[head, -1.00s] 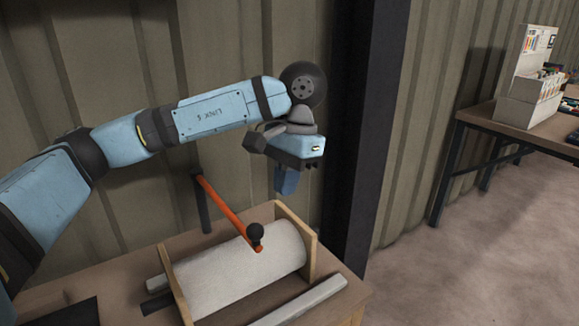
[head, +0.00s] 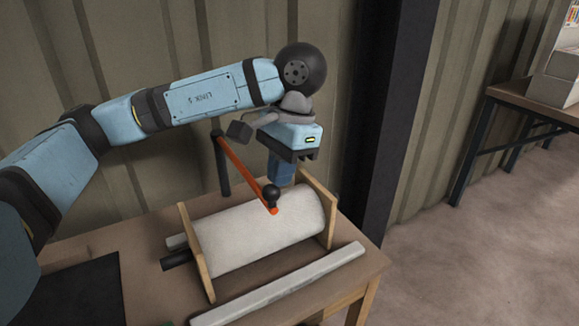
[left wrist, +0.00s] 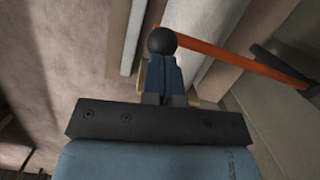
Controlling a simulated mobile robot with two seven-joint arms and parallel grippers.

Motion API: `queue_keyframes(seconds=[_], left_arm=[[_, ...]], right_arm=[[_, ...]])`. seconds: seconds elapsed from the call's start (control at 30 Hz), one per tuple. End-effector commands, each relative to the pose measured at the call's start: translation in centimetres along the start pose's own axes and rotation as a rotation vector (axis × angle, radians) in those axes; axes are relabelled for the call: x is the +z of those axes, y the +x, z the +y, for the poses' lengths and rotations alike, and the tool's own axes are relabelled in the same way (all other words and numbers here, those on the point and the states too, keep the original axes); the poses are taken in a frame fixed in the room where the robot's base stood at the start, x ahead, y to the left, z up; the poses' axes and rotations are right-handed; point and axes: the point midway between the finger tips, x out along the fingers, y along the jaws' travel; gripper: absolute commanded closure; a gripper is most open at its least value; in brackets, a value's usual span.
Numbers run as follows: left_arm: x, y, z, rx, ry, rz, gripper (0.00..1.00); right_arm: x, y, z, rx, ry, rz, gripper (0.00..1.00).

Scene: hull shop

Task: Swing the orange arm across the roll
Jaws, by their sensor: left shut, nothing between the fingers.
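The orange arm (head: 245,174) runs from a dark upright post (head: 222,165) at the back to a black knob (head: 270,193) at its free end, above the white roll (head: 262,232). The roll lies between two wooden end boards. My left gripper (head: 280,179) points down, its blue fingers shut and empty, just behind the knob in the head view. In the left wrist view, the closed fingers (left wrist: 163,65) line up with the knob (left wrist: 162,41), and the orange arm (left wrist: 245,56) extends right. I cannot tell whether fingers and knob touch. My right gripper is not in view.
The wooden bench (head: 135,232) carries the roll stand, a pale bar (head: 285,285) along its front and a black sheet (head: 75,292) at left. A corrugated wall (head: 120,50) and dark column (head: 390,110) stand close behind. Open floor (head: 470,260) lies right.

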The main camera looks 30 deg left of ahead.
Motion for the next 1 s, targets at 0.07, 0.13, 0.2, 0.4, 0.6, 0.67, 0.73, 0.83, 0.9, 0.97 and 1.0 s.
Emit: queue_keyframes(seconds=[0.07,0.13,0.2,0.4,0.6,0.67,0.73,0.83,0.9,0.97,1.0], left_arm=[[0.7,0.4,0.0,-0.004,0.015,-0.004,1.0],[0.7,0.5,0.0,-0.004,0.017,-0.006,1.0],[0.7,0.5,0.0,-0.004,0.017,-0.007,1.0],[0.7,0.4,0.1,-0.004,0.018,-0.01,1.0],[0.7,-2.5,0.1,-0.005,0.016,-0.004,1.0],[0.7,-3.9,0.1,-0.006,0.016,-0.002,1.0],[0.7,-5.8,0.1,-0.006,0.014,0.001,1.0],[0.7,-8.2,0.1,-0.006,0.014,0.001,1.0],[0.7,-9.7,0.1,-0.006,0.015,0.002,1.0],[0.7,-10.8,0.1,-0.006,0.014,0.002,1.0],[0.7,-11.5,0.1,-0.006,0.014,0.003,1.0]], right_arm=[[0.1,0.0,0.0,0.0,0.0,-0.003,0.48],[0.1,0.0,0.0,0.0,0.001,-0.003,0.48],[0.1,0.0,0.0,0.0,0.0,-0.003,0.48],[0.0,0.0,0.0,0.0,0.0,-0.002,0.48],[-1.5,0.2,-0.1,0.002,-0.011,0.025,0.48],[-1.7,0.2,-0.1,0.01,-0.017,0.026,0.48],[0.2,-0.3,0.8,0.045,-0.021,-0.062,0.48],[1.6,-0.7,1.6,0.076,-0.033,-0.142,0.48],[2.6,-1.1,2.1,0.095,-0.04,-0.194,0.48],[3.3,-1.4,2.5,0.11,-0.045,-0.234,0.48],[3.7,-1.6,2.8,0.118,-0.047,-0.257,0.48]])
